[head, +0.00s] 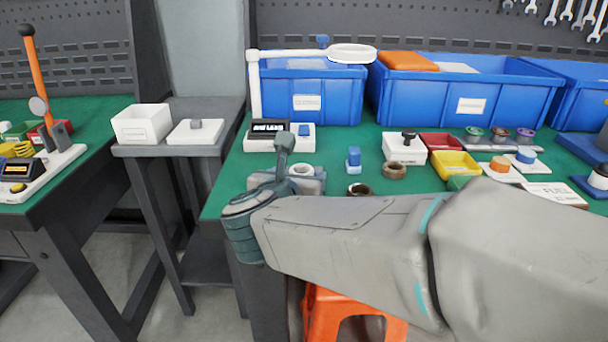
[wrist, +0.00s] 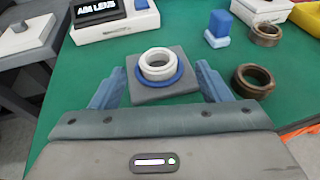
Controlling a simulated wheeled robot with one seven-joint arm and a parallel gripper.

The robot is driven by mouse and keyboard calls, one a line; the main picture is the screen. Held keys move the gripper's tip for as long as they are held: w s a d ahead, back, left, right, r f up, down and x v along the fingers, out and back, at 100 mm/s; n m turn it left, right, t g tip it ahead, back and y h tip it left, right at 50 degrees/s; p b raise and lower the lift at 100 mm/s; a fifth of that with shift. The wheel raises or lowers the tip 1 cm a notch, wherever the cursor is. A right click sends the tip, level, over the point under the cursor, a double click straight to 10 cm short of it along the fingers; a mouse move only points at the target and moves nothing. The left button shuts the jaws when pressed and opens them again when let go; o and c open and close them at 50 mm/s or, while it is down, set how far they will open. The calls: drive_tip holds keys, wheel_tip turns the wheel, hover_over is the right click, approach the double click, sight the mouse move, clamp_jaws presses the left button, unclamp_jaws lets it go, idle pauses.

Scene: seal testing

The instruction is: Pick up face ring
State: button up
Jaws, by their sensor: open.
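A white ring (wrist: 159,64) sits with a blue ring (wrist: 159,82) around its base on a grey square plate (wrist: 172,96). I take the white ring to be the face ring, though no label shows. The white ring also shows in the head view (head: 302,170), partly behind my arm. My gripper (wrist: 160,74) is open and empty. In the wrist view its two blue-grey fingers stand apart on either side of the plate, with the ring in line between them. I cannot tell how far above the plate the fingertips are.
Two brown rings (head: 395,171) (head: 358,189) and a blue block (head: 353,158) stand to the right. A white device with a display (head: 279,133) is behind. Blue bins (head: 312,92) line the back. The green mat (wrist: 100,68) is clear left of the plate.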

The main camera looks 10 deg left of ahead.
sight(301, 170)
drive_tip(key=x, duration=0.3)
drive_tip(key=shift+w+a+f+b, duration=0.15)
drive_tip(key=shift+w+a+b, duration=0.1)
drive_tip(key=shift+b, duration=0.1)
drive_tip(key=c, duration=1.1)
drive_tip(key=shift+o, duration=0.2)
